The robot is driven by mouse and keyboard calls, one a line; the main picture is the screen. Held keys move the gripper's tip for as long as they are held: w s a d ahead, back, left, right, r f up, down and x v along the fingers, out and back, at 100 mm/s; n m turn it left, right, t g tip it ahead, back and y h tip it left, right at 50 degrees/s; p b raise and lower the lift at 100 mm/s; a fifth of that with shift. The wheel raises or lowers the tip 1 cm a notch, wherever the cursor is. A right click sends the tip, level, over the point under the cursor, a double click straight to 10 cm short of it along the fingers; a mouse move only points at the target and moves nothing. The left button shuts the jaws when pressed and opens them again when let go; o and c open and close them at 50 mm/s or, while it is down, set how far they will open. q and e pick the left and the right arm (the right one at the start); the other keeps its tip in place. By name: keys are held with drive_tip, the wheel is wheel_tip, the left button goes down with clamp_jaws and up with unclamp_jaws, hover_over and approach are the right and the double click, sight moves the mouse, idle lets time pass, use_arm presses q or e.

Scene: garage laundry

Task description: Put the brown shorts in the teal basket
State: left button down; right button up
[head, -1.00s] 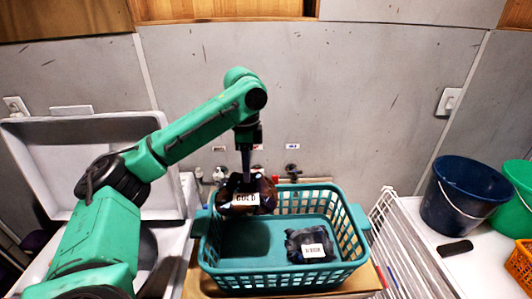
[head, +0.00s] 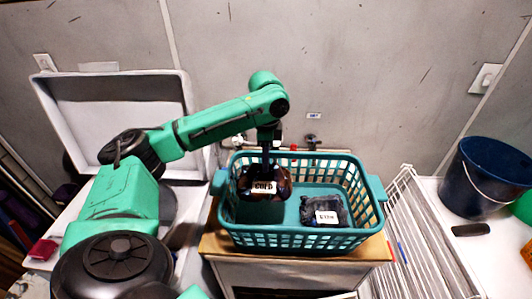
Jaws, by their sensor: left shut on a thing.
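The teal basket (head: 290,239) stands on a board-topped cabinet in the middle of the head view. My left gripper (head: 266,168) points down over the left part of the basket. It is shut on the brown shorts (head: 272,198), a dark brown bundle with a white label reading "COLD". The bundle hangs inside the basket's outline at its left side; I cannot tell whether it touches the floor of the basket. A dark folded garment (head: 324,212) with a white label lies in the right part of the basket. My right gripper is not in view.
A white drying rack (head: 420,235) stands close to the basket's right. A dark blue bucket (head: 484,178) and a black object (head: 470,230) are on the white surface at the right. An open white-lidded machine (head: 115,110) is at the left. The grey wall is behind.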

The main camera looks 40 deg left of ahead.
use_arm(q)
drive_tip(key=shift+s+f+b, duration=0.2)
drive_tip(key=shift+f+b, duration=0.1)
drive_tip(key=shift+f, duration=0.9)
wheel_tip(320, 180, down, 9)
drive_tip(key=b, duration=0.2)
drive_tip(key=shift+w+f, duration=0.15)
drive_tip(key=shift+w, duration=0.1)
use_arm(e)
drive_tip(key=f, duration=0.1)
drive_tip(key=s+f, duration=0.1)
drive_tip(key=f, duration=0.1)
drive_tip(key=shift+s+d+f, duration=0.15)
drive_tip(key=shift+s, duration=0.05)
use_arm(q)
drive_tip(key=c, duration=0.7)
unclamp_jaws()
drive_tip(key=shift+o, duration=0.2)
